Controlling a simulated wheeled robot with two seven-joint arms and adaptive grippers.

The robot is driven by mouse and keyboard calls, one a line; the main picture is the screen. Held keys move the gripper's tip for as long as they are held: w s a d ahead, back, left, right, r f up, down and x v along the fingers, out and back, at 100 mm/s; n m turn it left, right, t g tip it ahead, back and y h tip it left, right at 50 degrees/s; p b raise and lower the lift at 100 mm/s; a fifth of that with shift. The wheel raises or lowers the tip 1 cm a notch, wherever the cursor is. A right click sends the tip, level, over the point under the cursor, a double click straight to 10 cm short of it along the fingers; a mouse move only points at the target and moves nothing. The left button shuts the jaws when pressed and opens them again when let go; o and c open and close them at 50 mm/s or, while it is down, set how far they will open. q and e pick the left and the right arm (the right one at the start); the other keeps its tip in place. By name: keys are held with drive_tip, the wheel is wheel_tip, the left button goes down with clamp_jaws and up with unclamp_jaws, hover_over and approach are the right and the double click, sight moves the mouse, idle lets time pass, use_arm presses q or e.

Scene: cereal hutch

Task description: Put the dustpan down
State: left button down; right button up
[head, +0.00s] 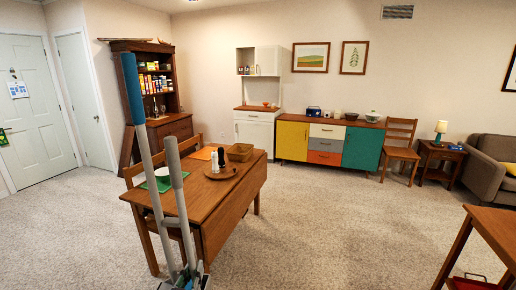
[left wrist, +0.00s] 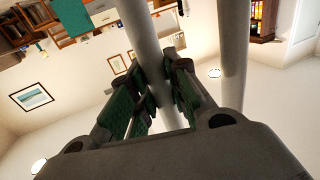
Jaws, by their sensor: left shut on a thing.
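Two long poles rise at the left of the head view. One is a grey pole with a blue grip (head: 131,88). The other is a shorter grey pole (head: 175,165). In the left wrist view my left gripper (left wrist: 160,92), with green pads, is shut around a grey pole (left wrist: 146,42). A second grey pole (left wrist: 234,65) stands beside it, apart from the fingers. The dustpan's pan is not clearly visible.
A wooden table (head: 235,200) with a tray, a bowl and other items stands just behind the poles. Another table (head: 490,225) is at the right edge, with a red object (head: 472,283) below it. Carpet (head: 340,235) is clear between them.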

use_arm(q)
drive_tip(key=shift+r, duration=0.25)
drive_tip(key=s+a+f+n+y, duration=0.1)
drive_tip(key=s+a+f, duration=0.1)
drive_tip(key=s+f, duration=0.2)
wheel_tip(320, 180, down, 3)
drive_tip(key=shift+s+y, duration=0.25)
drive_tip(key=shift+y, duration=0.05)
idle(1.9)
